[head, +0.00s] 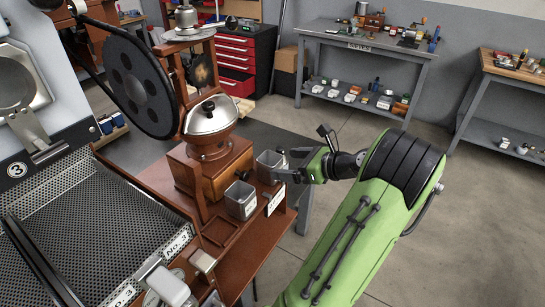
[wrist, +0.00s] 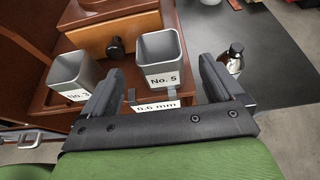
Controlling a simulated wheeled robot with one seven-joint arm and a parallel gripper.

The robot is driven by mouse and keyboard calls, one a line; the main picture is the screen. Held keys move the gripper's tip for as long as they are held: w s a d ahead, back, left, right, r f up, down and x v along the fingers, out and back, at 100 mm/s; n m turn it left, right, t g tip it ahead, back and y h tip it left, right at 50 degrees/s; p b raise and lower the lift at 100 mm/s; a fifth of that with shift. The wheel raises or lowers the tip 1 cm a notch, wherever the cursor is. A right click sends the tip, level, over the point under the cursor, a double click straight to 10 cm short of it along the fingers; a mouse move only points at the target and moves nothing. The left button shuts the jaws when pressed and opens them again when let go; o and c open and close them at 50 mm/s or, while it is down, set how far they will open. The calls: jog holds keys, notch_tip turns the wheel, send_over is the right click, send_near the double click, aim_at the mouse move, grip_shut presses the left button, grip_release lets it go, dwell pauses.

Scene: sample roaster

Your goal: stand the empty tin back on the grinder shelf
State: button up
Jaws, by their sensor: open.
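A grey square tin marked No. 5 (wrist: 162,50) stands upright on the reddish-brown grinder shelf (wrist: 196,96), behind the 0.6 mm label. Its open top shows a bare grey inside. In the head view the same tin (head: 268,160) stands at the shelf's right end. My gripper (head: 284,166) is beside it on the right, pointing at it. In the wrist view my gripper (wrist: 160,78) is open, its fingers appearing either side of the tin's lower part. Nothing is clamped. How far the fingers reach around it is unclear.
A second grey tin, No. 3 (wrist: 75,80), stands left of No. 5; the head view also shows it (head: 241,200). The wooden grinder body (head: 210,170) rises behind both. A dark-capped bottle (wrist: 232,58) is beyond my right finger. Open floor lies right of the shelf.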

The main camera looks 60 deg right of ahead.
jog(key=p+v, duration=0.1)
jog(key=v, duration=0.3)
jog(key=shift+s, duration=0.2)
dwell(0.4)
